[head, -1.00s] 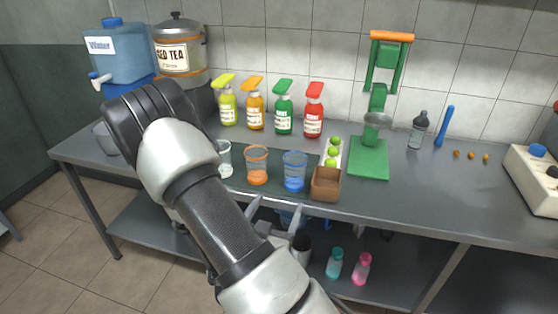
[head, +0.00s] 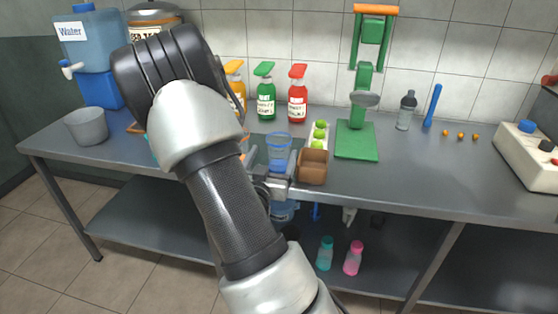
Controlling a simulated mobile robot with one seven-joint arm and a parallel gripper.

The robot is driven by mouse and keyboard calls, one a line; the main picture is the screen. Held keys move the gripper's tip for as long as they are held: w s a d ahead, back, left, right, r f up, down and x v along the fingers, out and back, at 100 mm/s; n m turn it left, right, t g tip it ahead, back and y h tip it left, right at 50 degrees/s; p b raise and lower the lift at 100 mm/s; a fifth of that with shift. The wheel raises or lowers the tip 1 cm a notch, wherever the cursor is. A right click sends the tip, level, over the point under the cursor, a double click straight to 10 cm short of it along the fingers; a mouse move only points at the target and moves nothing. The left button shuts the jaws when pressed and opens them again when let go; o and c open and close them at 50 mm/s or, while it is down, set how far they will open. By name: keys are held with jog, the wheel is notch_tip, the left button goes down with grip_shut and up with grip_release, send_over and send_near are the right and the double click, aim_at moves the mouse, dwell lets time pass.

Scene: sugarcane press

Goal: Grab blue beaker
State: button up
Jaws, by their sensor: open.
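The blue beaker (head: 279,148), clear with a blue rim, stands upright near the front edge of the counter. My gripper (head: 271,164) is open just in front of it, with one finger toward its left side and the other near its lower right. I cannot tell whether the fingers touch the beaker or reach around it. My arm hides most of the orange beaker (head: 243,143) to the left.
A brown box (head: 312,167) and a tray with green fruit (head: 319,135) stand close on the right. Green (head: 265,97) and red (head: 297,98) bottles stand behind. The green press (head: 358,138) is further right.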

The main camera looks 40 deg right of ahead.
aim_at(276, 149)
jog(key=x, duration=0.5)
jog(key=shift+w+d+b, duration=0.2)
jog(key=shift+d+b, duration=0.1)
jog(key=shift+b, duration=0.05)
jog(key=c, duration=1.4)
